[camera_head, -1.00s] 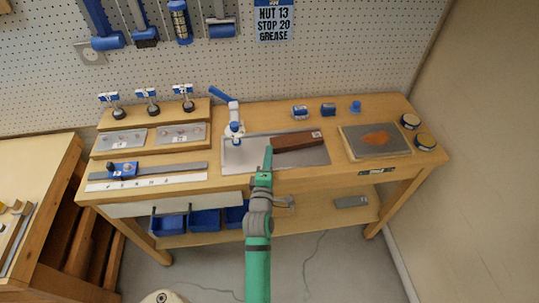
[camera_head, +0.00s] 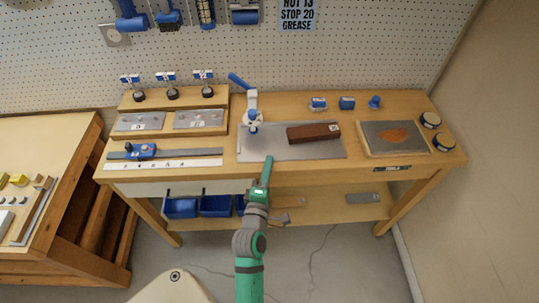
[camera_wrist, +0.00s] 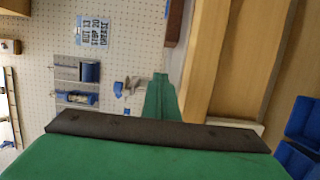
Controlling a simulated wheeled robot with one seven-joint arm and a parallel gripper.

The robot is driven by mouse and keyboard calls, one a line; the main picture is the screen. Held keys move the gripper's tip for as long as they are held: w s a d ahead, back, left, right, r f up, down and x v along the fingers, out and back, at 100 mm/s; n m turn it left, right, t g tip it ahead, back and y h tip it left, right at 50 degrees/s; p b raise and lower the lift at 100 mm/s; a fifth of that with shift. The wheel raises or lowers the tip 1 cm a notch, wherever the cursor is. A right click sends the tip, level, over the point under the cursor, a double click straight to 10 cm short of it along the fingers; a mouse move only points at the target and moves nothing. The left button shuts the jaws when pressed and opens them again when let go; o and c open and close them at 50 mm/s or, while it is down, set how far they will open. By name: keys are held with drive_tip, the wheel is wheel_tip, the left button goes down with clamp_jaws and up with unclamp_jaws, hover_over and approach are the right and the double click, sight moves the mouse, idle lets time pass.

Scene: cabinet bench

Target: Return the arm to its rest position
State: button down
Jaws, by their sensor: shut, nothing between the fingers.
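My arm is green and grey and reaches up from the bottom middle of the head view. My gripper (camera_head: 268,164) is a narrow green end in front of the bench's front edge, below the grey plate (camera_head: 255,150). It is shut and holds nothing. In the wrist view the green gripper (camera_wrist: 160,95) points away from the camera, with no object at its tip. A brown block (camera_head: 313,132) lies on the grey plate, apart from my gripper. It shows only partly in the wrist view (camera_wrist: 174,22).
The wooden bench (camera_head: 285,105) holds a white and blue clamp (camera_head: 252,108), a framed board (camera_head: 393,137) and stepped racks (camera_head: 172,96) at left. Blue bins (camera_head: 215,205) sit on the lower shelf. A second wooden bench (camera_head: 60,135) stands at left. Floor is open in front.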

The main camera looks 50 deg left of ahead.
drive_tip(key=s+d+f+m+h, duration=0.1)
drive_tip(key=s+d+f+m, duration=0.2)
drive_tip(key=d, duration=0.4)
drive_tip(key=s+d+f+m+h, duration=0.2)
drive_tip(key=s+d+m, duration=0.15)
drive_tip(key=d, duration=0.35)
drive_tip(key=s+d+f+m+h, duration=0.1)
drive_tip(key=s+d+f+m, duration=0.1)
drive_tip(key=d+m, duration=0.35)
drive_tip(key=s+d+r+m+h, duration=0.2)
drive_tip(key=s+d+m, duration=0.4)
drive_tip(key=d, duration=0.3)
drive_tip(key=s+d+r+m+h, duration=0.2)
drive_tip(key=s+d+m+h, duration=0.2)
drive_tip(key=s+d+m, duration=0.3)
drive_tip(key=shift+s+d+t, duration=0.3)
drive_tip(key=shift+s+d, duration=0.6)
